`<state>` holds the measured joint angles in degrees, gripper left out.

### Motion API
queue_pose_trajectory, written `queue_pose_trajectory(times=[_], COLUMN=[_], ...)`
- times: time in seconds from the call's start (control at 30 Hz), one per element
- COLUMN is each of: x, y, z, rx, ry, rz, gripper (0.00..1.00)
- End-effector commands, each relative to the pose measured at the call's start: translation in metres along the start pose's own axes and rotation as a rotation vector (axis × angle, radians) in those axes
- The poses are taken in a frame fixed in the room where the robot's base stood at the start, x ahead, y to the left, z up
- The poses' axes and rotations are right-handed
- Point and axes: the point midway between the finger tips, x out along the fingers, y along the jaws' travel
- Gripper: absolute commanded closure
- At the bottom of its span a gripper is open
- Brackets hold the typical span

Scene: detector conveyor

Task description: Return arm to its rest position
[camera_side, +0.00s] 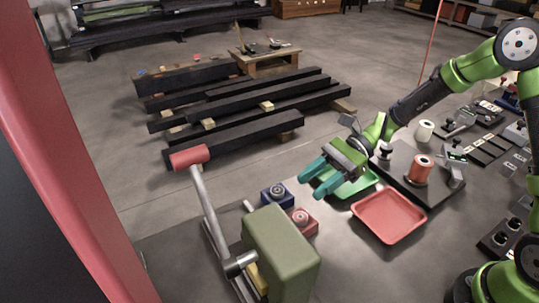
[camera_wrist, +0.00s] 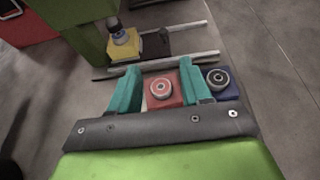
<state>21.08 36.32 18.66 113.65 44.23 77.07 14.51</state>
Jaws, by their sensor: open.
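My gripper (camera_side: 316,180) has teal fingers and is open and empty, held above the table in the side view, in front of the green tray (camera_side: 346,184). In the wrist view its fingers (camera_wrist: 162,91) spread on either side of the red block with a round top (camera_wrist: 163,89), which lies beyond and below them. My green and black arm reaches in from the right of the side view. The red block (camera_side: 302,221) and the blue block (camera_side: 277,195) sit on the table, below and left of the gripper. The blue block (camera_wrist: 220,83) is partly behind the right finger in the wrist view.
A red tray (camera_side: 389,215) lies right of the gripper. A green box-shaped machine (camera_side: 280,252) stands at lower left, with rails and a red-ended post (camera_side: 190,157) beside it. An orange spool (camera_side: 420,169) and a white spool (camera_side: 424,131) stand at the right. Dark beams lie on the floor behind.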

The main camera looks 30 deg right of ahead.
Motion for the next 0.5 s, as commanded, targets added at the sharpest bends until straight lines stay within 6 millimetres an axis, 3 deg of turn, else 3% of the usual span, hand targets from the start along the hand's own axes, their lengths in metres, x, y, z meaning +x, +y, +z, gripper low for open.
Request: queue_pose_trajectory(times=[0.17,0.3,0.5], x=[-0.001,-0.021,-0.064], y=[0.015,0.042,0.074], z=[-0.019,-0.025,-0.014], rx=[-0.078,-0.280,-0.616], ry=[0.082,0.281,0.584], rz=[0.044,0.115,0.206], gripper=[0.52,0.52,0.52])
